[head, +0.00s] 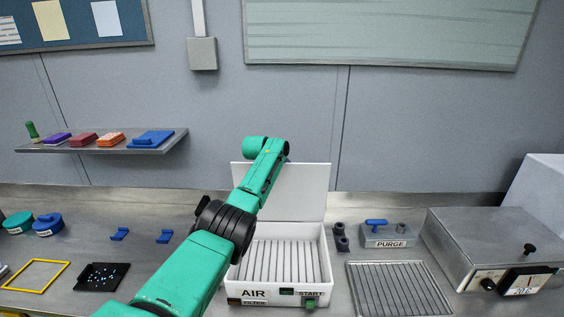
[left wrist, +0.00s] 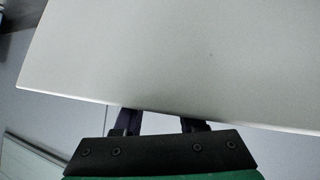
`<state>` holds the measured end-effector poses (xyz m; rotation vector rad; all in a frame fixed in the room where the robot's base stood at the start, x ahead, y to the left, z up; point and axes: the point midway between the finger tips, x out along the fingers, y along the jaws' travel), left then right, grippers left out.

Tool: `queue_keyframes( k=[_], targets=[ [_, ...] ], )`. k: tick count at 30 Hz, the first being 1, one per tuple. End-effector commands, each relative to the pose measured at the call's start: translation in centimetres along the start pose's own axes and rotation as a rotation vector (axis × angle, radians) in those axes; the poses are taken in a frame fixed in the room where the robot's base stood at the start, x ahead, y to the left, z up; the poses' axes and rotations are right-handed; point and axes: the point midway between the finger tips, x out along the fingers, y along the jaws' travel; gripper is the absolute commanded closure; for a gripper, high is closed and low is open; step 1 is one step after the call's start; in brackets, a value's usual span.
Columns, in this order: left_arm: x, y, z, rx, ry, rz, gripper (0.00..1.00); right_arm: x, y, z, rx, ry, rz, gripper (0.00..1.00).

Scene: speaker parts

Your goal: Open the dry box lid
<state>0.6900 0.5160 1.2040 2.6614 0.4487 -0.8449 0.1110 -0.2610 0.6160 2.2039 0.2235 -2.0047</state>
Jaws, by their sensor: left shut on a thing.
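The dry box (head: 321,260) is a white box with a slatted floor, marked AIR FILTER and START on its front. Its white lid (head: 308,190) stands up about vertical at the back, so the box is open. My left arm reaches up across the box from the lower left, covering part of the lid. In the left wrist view, the fingers of my left gripper (left wrist: 160,122) are at the edge of the pale lid (left wrist: 175,60), shut on it. The fingertips are hidden behind the lid, and the head view does not show the fingers. My right gripper is not in view.
A wire rack (head: 398,288), a grey PURGE block (head: 387,238) and a metal case (head: 490,240) stand right of the box. Blue brackets (head: 165,237), a black tray (head: 100,277) and a yellow frame (head: 36,274) lie left. A wall shelf (head: 170,142) is at upper left.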

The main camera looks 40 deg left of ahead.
Motion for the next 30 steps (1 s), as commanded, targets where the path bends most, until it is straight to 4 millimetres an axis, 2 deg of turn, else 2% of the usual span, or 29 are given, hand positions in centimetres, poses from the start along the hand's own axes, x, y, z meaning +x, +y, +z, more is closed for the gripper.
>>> queue_keyframes(
  k=[1,3,4,5,6,23,30],
  targets=[
    [0.50,-0.19,1.25,-0.003,-0.028,-0.003,1.00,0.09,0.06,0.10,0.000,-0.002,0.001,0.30],
    [0.50,-0.18,1.25,-0.003,-0.028,-0.003,1.00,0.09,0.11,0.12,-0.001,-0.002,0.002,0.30],
    [0.50,-0.18,1.25,-0.003,-0.028,-0.003,0.49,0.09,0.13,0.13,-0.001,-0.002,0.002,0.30],
    [0.51,-0.18,1.25,-0.003,-0.028,-0.003,0.38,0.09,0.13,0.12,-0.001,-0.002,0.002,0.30],
    [0.50,-0.19,1.24,-0.003,-0.028,-0.004,0.32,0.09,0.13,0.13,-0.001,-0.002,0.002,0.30],
    [0.40,-0.20,1.04,-0.002,-0.022,-0.003,0.32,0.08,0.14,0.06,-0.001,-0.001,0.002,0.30],
    [-0.38,0.09,0.95,0.003,-0.021,0.003,0.32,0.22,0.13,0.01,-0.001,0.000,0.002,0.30]
  ],
)
